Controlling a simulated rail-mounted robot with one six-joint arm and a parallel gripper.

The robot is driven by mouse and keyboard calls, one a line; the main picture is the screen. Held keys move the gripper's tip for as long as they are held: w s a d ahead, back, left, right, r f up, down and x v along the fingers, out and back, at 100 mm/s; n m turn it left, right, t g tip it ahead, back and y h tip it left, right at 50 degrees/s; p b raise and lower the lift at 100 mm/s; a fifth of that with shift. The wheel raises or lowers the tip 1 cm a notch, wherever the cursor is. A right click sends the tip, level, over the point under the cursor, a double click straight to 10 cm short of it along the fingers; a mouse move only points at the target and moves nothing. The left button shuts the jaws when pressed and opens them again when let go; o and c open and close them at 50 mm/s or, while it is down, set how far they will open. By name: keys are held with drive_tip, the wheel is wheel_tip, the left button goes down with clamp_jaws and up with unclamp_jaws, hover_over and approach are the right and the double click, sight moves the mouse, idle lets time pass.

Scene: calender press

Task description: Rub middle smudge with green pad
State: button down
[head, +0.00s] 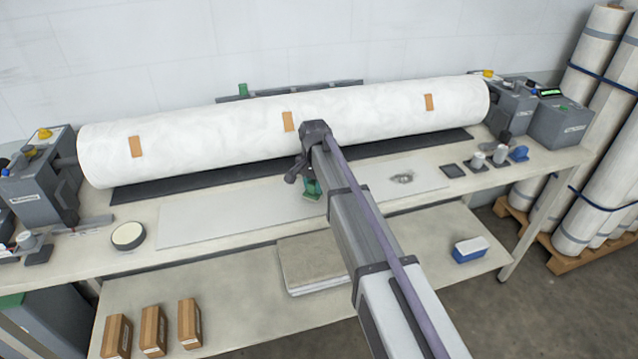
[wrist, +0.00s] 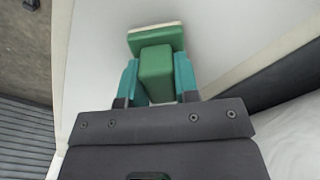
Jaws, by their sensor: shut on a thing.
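My gripper (head: 312,184) is over the pale sheet (head: 215,213) on the bench, near its middle. In the wrist view its two teal fingers (wrist: 157,75) are shut on the green pad's block-shaped handle. The green pad (wrist: 155,42) has a wider green head with a cream layer at its far edge. In the head view the pad is small and mostly hidden by my arm; I cannot tell whether it touches the sheet. One dark grey smudge (head: 402,178) shows on the right part of the sheet. No middle smudge is visible; my gripper and arm cover part of the sheet there.
A long white roll (head: 220,130) with orange tags lies behind the sheet, over a dark strip (head: 180,184). A round tin (head: 128,236) stands left. Small holders and a blue item (head: 519,154) stand right. Boxes (head: 153,330) are on the lower shelf.

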drive_tip(key=a, duration=0.3)
drive_tip(key=shift+s+a+f, duration=0.15)
drive_tip(key=shift+s, duration=0.2)
drive_tip(key=shift+s+a, duration=0.2)
drive_tip(key=shift+a, duration=0.85)
drive_tip(key=shift+s+a, duration=0.2)
drive_tip(key=shift+a, duration=0.85)
wheel_tip(320, 180, up, 6)
drive_tip(key=p, duration=0.6)
drive_tip(key=shift+d, duration=0.1)
wheel_tip(320, 180, up, 3)
drive_tip(key=p, duration=0.3)
